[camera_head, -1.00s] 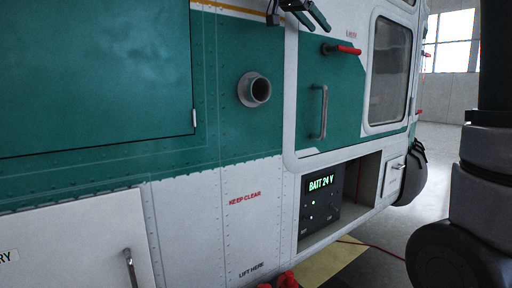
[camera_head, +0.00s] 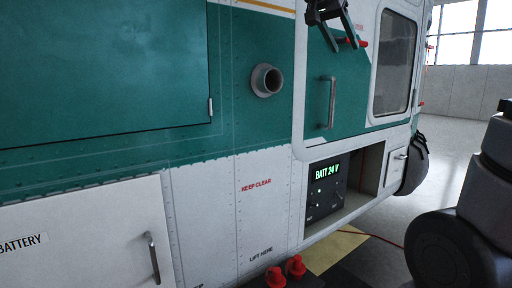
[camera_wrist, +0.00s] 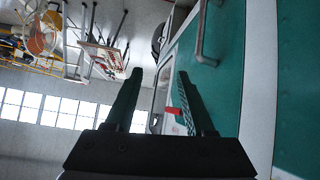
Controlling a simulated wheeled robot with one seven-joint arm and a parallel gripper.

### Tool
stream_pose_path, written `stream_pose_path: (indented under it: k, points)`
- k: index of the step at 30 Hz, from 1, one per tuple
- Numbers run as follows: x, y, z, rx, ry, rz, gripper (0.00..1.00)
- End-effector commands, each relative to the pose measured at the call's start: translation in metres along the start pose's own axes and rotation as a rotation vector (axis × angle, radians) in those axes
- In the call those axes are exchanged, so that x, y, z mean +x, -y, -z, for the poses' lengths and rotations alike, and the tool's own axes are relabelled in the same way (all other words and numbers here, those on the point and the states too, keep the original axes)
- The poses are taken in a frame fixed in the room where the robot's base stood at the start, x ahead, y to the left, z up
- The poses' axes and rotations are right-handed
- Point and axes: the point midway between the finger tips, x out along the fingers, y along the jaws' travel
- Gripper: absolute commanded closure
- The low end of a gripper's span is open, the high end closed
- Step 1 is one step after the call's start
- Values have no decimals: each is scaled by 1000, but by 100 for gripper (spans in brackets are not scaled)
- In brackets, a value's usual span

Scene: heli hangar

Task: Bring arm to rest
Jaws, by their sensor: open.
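My gripper (camera_head: 326,14) shows at the top of the head view, in front of the upper part of the helicopter's side. Its two dark fingers are apart with nothing between them. In the wrist view the open fingers of my gripper (camera_wrist: 158,98) reach up from the bottom, with the green and white helicopter side on the right. The helicopter's green panel (camera_head: 240,130) fills much of the head view. Parts of my own arm stand at the right edge.
A grey door handle (camera_head: 327,102) and a round pipe stub (camera_head: 267,80) stick out from the helicopter side. A lit "BATT 24 V" panel (camera_head: 326,190) sits in an open bay. Red plugs (camera_head: 285,270) are at the bottom. Tables and stools (camera_wrist: 100,45) show in the wrist view.

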Motion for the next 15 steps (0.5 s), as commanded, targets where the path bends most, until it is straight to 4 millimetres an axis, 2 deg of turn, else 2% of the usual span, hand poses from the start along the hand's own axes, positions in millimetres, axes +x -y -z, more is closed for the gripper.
stream_pose_path:
  k: [5,9,12,15]
  points:
    - [26,-41,-46,-124,168,66,46]
    - [45,-76,-103,-199,331,221,46]
    - [52,-92,-140,-203,404,371,46]
    - [55,-100,-166,-176,427,505,46]
